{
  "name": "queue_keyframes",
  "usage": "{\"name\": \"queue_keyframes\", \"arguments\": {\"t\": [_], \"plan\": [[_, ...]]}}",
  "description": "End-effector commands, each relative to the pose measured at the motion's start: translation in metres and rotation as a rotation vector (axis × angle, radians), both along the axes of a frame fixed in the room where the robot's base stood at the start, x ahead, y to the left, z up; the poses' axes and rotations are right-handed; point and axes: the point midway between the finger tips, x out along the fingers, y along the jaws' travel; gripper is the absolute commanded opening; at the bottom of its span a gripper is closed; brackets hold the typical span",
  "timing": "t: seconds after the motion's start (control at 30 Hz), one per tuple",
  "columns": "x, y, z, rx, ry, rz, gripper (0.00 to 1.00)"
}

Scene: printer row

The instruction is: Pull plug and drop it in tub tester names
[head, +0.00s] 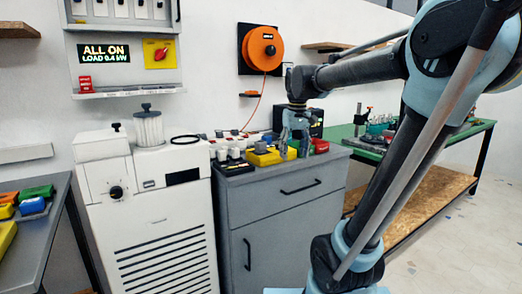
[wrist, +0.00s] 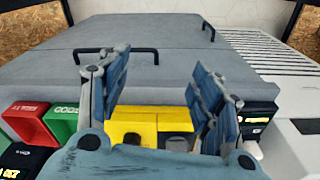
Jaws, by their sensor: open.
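My gripper (head: 297,140) is open above the top of the grey cabinet (head: 285,190), and its jaws (wrist: 160,80) look empty in the wrist view. Between and just below them is a yellow block (wrist: 136,128) with dark and grey round parts; I cannot tell which of these is the plug. It also shows in the head view (head: 268,158). A red tub (wrist: 28,120) and a green tub (wrist: 62,120) stand to its left in the wrist view; the green label seems to read GOOD. A black device with a lit display (wrist: 20,162), possibly the tester, is at lower left; its text is unclear.
A white machine (head: 155,215) stands left of the cabinet, and a table with coloured items (head: 25,205) is at far left. An orange reel (head: 262,48) hangs on the wall. The wall display (head: 105,52) reads ALL ON, LOAD 0.4 kW. A green bench (head: 345,135) is right.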

Motion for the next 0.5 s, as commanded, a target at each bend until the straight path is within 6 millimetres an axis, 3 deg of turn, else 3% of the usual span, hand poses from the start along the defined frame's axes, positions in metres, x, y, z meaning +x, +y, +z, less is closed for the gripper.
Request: {"name": "queue_keyframes", "arguments": {"t": [0.1, 0.3, 0.5], "plan": [[0.034, 0.026, 0.024, -0.005, 0.018, 0.056, 0.59], [0.083, 0.071, 0.053, -0.015, 0.046, 0.143, 0.59], [0.116, 0.108, 0.069, -0.024, 0.067, 0.207, 0.59]]}}
